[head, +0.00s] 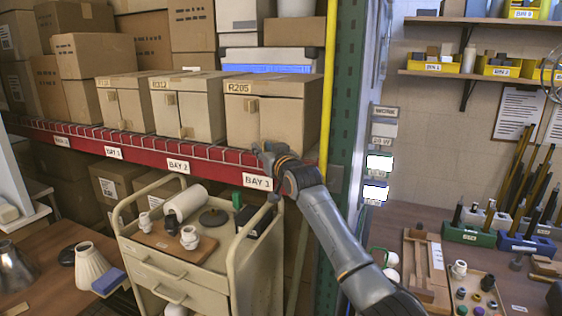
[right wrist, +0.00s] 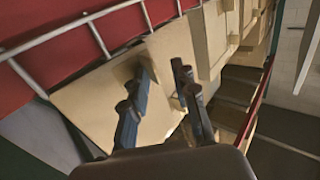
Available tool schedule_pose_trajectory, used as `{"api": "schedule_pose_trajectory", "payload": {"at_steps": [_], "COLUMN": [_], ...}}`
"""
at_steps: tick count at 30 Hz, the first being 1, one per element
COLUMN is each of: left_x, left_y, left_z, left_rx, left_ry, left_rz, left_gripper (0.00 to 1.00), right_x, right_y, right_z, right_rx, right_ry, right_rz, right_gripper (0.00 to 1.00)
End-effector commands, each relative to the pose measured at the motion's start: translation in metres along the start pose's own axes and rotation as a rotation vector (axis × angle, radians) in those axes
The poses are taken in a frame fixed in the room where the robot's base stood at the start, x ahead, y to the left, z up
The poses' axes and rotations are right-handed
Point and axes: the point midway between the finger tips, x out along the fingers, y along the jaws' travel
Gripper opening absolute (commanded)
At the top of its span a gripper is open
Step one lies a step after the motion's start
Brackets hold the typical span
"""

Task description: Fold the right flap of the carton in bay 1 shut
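The carton in bay 1 (head: 270,88), labelled R205, sits on the shelf above the BAY 1 sign (head: 257,183). Its front has a left flap (head: 240,122) with a small tab (head: 251,105) and a right flap (head: 290,120). I cannot tell whether the right flap lies fully flush. My right gripper (head: 264,151) is at the lower front of this carton, hiding part of its lower edge. In the right wrist view the right gripper (right wrist: 163,72) is open and empty, its two fingers apart before a tan cardboard face (right wrist: 95,98). Contact is unclear. My left gripper is not in view.
A red shelf beam (head: 130,158) with a wire edge runs below the cartons. Two similar cartons stand to the left. A yellow pole (head: 328,90) and green upright (head: 346,80) are close on the right. A cart (head: 215,265) with lamp parts stands below.

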Motion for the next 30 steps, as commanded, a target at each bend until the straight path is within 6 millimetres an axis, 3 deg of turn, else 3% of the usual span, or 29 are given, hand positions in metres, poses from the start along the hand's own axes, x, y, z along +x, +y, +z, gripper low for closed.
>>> {"api": "schedule_pose_trajectory", "payload": {"at_steps": [18, 30], "left_x": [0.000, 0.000], "left_y": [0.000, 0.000], "left_z": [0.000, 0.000], "left_rx": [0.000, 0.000], "left_ry": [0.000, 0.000], "left_rz": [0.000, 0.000], "left_gripper": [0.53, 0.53], "right_x": [-0.073, -0.093], "right_y": [0.008, 0.009], "right_z": [0.002, 0.002], "right_rx": [0.002, 0.003], "right_ry": [-0.002, -0.004], "right_rz": [0.009, 0.010], "right_gripper": [0.27, 0.27]}}
